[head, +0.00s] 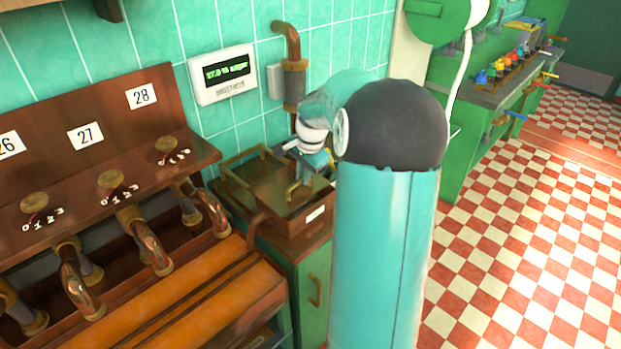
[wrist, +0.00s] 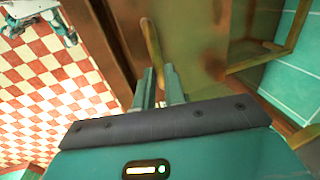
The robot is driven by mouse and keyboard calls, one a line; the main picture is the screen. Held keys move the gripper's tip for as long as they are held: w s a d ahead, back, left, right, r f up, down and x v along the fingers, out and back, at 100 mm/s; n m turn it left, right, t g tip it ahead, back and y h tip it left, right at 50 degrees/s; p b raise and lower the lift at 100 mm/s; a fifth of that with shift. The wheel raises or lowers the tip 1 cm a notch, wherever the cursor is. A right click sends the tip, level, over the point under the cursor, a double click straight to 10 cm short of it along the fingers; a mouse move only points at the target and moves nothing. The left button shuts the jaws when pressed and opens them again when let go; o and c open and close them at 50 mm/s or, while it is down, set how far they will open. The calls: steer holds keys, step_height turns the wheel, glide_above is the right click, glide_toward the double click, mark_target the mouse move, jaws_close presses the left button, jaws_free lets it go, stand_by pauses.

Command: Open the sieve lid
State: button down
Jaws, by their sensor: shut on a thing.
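The sieve lid (head: 265,192) is a flat brown-green panel on top of a brown box beside the tiled wall. It appears to lie flat and closed, though my arm hides part of its right side. A brass handle (head: 292,190) stands near its front edge and also shows in the wrist view (wrist: 151,42). My gripper (head: 301,180) is over the lid's right part, shut on the handle. In the wrist view, the two teal fingers (wrist: 160,78) close around the handle's near end, with the lid surface (wrist: 195,30) beyond.
The box (head: 310,222) sits on a green cabinet (head: 312,265). Curved copper spouts (head: 145,245) and a wooden bench (head: 200,310) are on the left. Checkered floor (head: 510,230) lies open on the right.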

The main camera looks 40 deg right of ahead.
glide_above(276, 172)
stand_by(0.5)
steer(key=c, duration=1.5)
jaws_free()
steer(key=s+r, duration=0.1)
steer(key=r, duration=0.8)
steer(key=s+r, duration=0.1)
steer(key=r, duration=0.3)
steer(key=shift+s+r, duration=0.3)
steer(key=shift+s, duration=0.05)
